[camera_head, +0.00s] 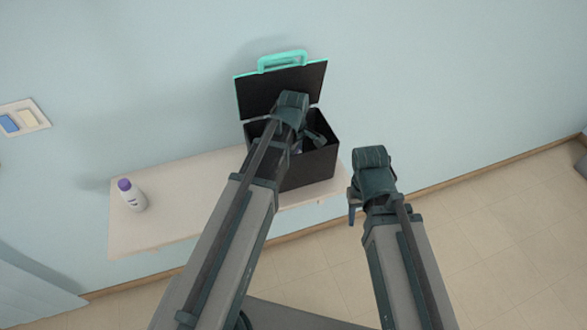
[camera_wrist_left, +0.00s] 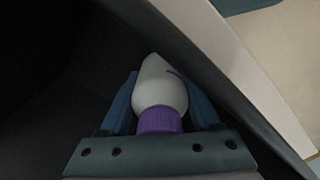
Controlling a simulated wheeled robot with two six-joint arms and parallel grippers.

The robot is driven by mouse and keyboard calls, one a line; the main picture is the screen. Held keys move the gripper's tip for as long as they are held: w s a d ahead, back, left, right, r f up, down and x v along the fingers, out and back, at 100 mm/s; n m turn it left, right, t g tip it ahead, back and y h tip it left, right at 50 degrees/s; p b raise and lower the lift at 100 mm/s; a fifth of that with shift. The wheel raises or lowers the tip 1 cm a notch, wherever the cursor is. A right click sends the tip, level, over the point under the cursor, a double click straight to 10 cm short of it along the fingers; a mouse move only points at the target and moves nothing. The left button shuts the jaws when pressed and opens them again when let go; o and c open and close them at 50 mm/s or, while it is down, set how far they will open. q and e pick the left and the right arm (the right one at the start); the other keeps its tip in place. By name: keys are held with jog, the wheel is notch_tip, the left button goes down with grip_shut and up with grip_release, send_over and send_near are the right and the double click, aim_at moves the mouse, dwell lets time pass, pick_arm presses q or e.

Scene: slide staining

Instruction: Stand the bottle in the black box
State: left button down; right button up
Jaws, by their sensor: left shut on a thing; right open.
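The black box (camera_head: 312,170) stands on the shelf against the wall with its lid (camera_head: 258,92) open and leaning back. My left gripper (camera_head: 304,138) reaches into the box opening. In the left wrist view my left gripper (camera_wrist_left: 160,103) is shut on a white bottle (camera_wrist_left: 158,82) with a purple cap (camera_wrist_left: 159,121). Dark box walls surround it there. In the head view my arm hides most of this bottle, and I cannot tell whether its base touches the box floor. My right gripper (camera_head: 353,206) is open and empty, right of the box.
A second white bottle (camera_head: 133,197) with a purple cap stands at the left of the pale shelf (camera_head: 180,195). The shelf between it and the box is clear. A wall plate (camera_head: 23,118) is at far left. Open floor lies at right.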

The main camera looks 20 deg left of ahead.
pick_arm(q)
jog(key=shift+f, duration=0.6)
jog(key=shift+r, duration=0.15)
pick_arm(e)
jog(key=shift+f, duration=0.5)
jog(key=shift+f, duration=0.1)
pick_arm(q)
jog(key=shift+c, duration=0.6)
grip_release()
notch_tip(320, 180, up, 12)
jog(key=p, duration=1.2)
pick_arm(e)
notch_tip(320, 180, up, 12)
jog(key=shift+r, duration=0.2)
